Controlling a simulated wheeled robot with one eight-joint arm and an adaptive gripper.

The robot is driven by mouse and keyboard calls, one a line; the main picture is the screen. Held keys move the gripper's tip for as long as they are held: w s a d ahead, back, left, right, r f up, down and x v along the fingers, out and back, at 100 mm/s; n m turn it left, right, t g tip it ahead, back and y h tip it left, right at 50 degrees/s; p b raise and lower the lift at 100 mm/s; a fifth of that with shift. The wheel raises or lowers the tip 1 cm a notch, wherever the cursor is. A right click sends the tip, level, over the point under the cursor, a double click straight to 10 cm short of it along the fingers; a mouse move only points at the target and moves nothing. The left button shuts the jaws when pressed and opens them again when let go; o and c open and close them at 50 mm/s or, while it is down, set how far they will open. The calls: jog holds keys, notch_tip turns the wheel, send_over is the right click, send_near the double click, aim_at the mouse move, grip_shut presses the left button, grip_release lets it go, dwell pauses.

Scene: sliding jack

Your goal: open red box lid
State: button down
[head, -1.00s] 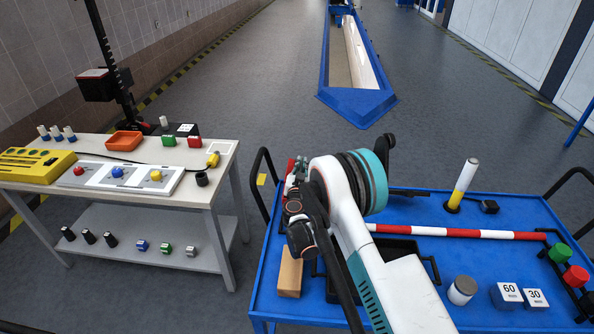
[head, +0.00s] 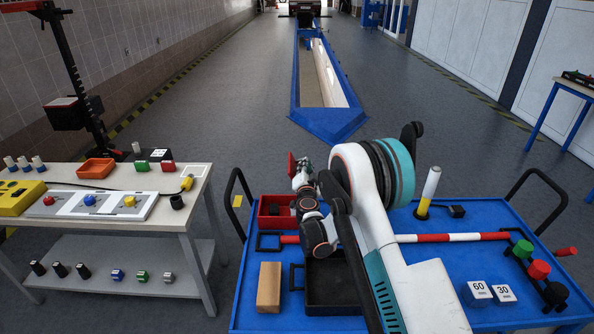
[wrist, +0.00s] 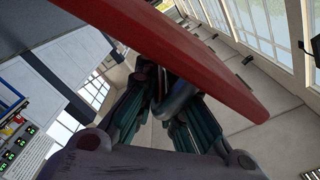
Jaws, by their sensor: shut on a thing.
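The red box (head: 268,221) stands at the back left of the blue cart, its top open in the head view and something dark inside. The red lid (head: 291,163) is raised above the box and looks steeply tilted. My gripper (head: 299,174) is shut on the lid. In the wrist view the lid (wrist: 215,58) crosses the picture as a broad red slab above my gripper fingers (wrist: 165,105). My arm hides the box's right side, and I cannot tell whether the lid still joins the box.
On the blue cart (head: 245,290) are a wooden block (head: 268,287), a black tray (head: 328,295), a red-white bar (head: 440,237) and a yellow-white cylinder (head: 428,193). A workbench (head: 195,175) stands to the left. Open floor lies behind the cart.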

jog(key=shift+s+d+r+h, duration=0.1)
jog(key=shift+d+h, duration=0.2)
jog(key=shift+d, duration=1.1)
jog(key=c, duration=1.7)
grip_release()
jog(key=shift+d, duration=0.15)
jog(key=shift+o, duration=0.2)
jog(key=shift+a, duration=0.25)
jog(key=s, duration=1.2)
jog(key=shift+a, duration=0.25)
